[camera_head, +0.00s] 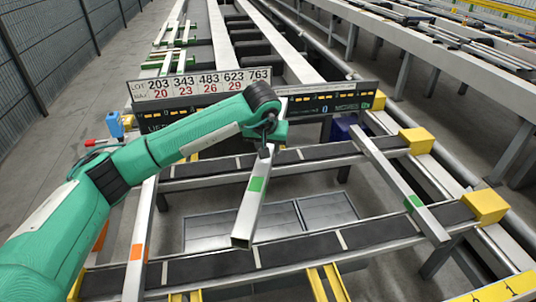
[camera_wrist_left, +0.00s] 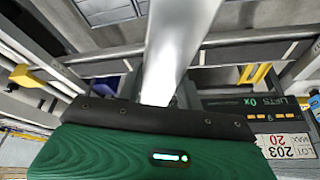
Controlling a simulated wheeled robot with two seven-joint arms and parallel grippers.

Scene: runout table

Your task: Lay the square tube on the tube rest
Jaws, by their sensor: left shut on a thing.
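The grey square tube (camera_head: 247,211) has a green band and an open near end. My left gripper (camera_head: 266,150) is shut on its far part, and the tube slopes toward the camera over the gap between two dark cross rails. Its near end overlaps the near rail's far edge in the picture; I cannot tell if it touches. In the left wrist view the tube (camera_wrist_left: 182,45) runs away from the green gripper body; the fingertips are hidden. The dark-topped rails, near (camera_head: 205,268) and far (camera_head: 215,168), look like the tube rest. My right gripper is not in view.
A green-banded tube (camera_head: 385,165) lies across both rails at right, an orange-banded one (camera_head: 140,240) at left. Yellow blocks (camera_head: 484,206) cap the rails' right ends. A number board (camera_head: 205,84) and display panel (camera_head: 330,103) stand behind. The rails' middle right is clear.

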